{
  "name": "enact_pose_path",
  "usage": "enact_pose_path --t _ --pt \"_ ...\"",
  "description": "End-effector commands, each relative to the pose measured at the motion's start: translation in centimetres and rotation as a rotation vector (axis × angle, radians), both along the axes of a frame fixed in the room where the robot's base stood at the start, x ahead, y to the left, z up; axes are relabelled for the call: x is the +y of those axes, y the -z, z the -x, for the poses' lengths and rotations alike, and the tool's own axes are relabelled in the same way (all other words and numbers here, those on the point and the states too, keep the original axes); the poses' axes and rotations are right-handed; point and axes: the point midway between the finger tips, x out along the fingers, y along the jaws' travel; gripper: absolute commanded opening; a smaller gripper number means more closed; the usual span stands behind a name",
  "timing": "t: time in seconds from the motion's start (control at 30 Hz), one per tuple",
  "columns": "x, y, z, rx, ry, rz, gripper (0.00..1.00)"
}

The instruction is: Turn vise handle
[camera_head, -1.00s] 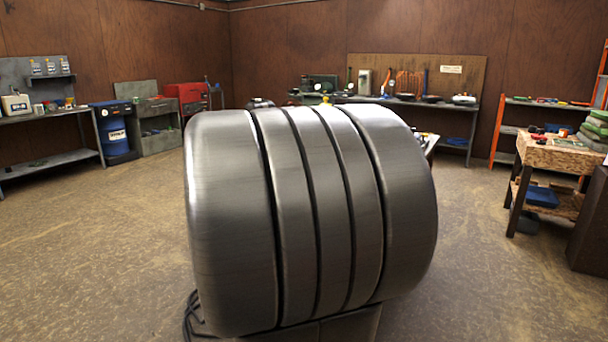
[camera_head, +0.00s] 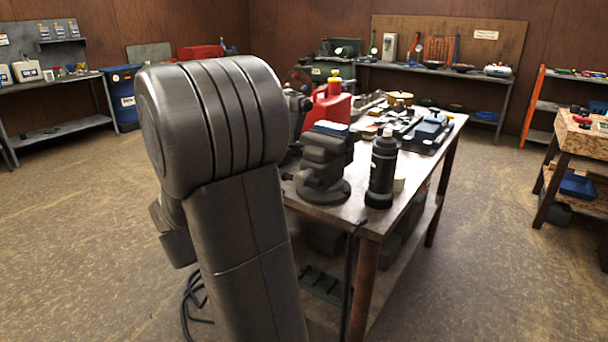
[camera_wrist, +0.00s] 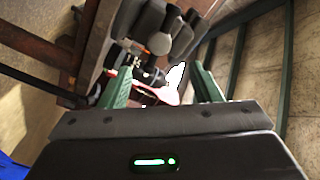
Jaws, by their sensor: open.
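A dark grey vise (camera_head: 323,160) stands on a round base at the near corner of the workbench (camera_head: 372,222) in the head view. I cannot make out its handle there. My gripper (camera_wrist: 160,88) shows in the wrist view with its two green fingers spread apart and nothing clearly held between them. Beyond the fingers are dark rounded shapes (camera_wrist: 148,22) and a red and white thing, too cluttered to tell which part is the vise handle. In the head view my own arm hides the gripper and the bench's left end.
A black cylinder (camera_head: 382,172) stands close to the right of the vise. A red can (camera_head: 328,106) is behind it, and several tools lie farther back on the bench. A wooden side table (camera_head: 578,140) is at the right. The floor between them is clear.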

Motion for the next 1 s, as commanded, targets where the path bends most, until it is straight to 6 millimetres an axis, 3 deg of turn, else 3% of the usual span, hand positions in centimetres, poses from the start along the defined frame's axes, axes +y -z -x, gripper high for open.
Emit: enact_pose_path --t 0.6,1.0 --pt "-7.1 0.0 -8.3 0.0 0.002 0.002 0.58" --pt "-8.4 0.0 -10.1 0.0 -0.002 0.001 0.58"
